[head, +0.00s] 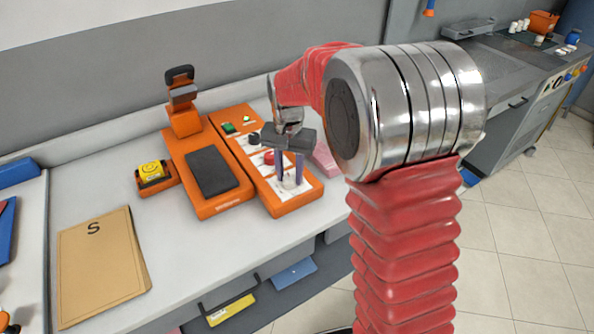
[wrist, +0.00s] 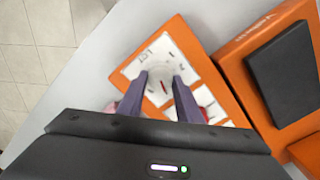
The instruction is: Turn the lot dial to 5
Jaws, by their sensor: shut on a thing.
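The lot dial (wrist: 162,88) is a small pale knob with a red mark, on a white label plate (wrist: 150,62) at the end of an orange control panel (wrist: 178,30). Characters are printed around it, but they are too small and blurred to read surely, so I cannot tell its setting. The panel also shows in the head view (head: 296,203), with the dial at its near end. My gripper (head: 290,181) points down over the dial. In the wrist view its two purple fingers (wrist: 161,78) stand on either side of the dial, shut on it.
A red button (head: 269,158), a black knob (head: 254,138) and a green switch (head: 228,127) sit farther up the panel. An orange machine with a dark pad (head: 212,172) stands close to its left. A brown folder (head: 100,265) lies at the counter's left.

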